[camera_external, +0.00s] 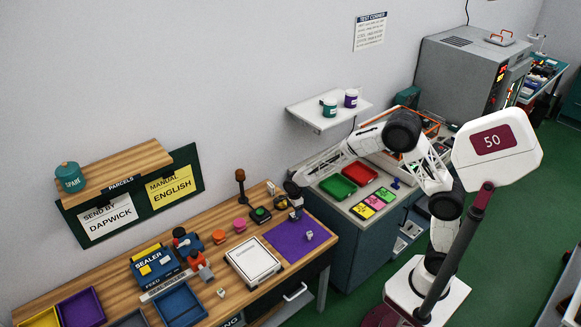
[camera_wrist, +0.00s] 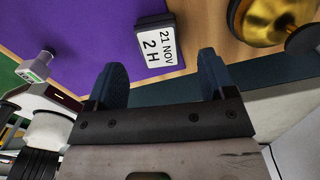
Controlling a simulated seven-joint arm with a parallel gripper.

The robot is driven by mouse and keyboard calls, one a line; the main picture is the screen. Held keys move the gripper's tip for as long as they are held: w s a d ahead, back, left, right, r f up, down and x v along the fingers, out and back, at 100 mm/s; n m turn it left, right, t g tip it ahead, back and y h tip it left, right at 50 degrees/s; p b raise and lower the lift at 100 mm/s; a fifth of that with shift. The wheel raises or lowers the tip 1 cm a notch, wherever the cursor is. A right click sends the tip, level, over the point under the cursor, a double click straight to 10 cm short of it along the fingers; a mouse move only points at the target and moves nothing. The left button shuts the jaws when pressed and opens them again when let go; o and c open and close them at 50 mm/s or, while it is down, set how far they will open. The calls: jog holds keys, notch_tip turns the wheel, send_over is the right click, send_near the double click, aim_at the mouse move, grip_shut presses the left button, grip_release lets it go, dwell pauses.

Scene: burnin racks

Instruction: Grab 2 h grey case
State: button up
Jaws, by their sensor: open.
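The grey case marked "21 NOV 2 H" (camera_wrist: 157,41) lies label up at the edge of the purple mat (camera_wrist: 90,25) in the wrist view. My gripper (camera_wrist: 161,60) is open, with its two dark blue fingers apart and nothing between them. The case is just ahead of the fingertips, roughly centred between them. In the external view my gripper (camera_external: 294,190) hangs over the right end of the wooden bench, by the back edge of the purple mat (camera_external: 285,240).
A brass-coloured round object (camera_wrist: 270,20) stands close to the right of the case. A small grey device with a display (camera_wrist: 36,70) is at the left. The bench (camera_external: 226,290) also holds a white-topped box (camera_external: 253,260), a sealer (camera_external: 152,264) and coloured trays.

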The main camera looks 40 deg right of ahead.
jog(key=shift+f, duration=0.1)
jog(key=shift+s+d+f, duration=0.1)
jog(key=shift+d+f, duration=0.05)
jog(key=shift+f, duration=2.35)
jog(key=shift+c, duration=0.2)
jog(key=c, duration=1)
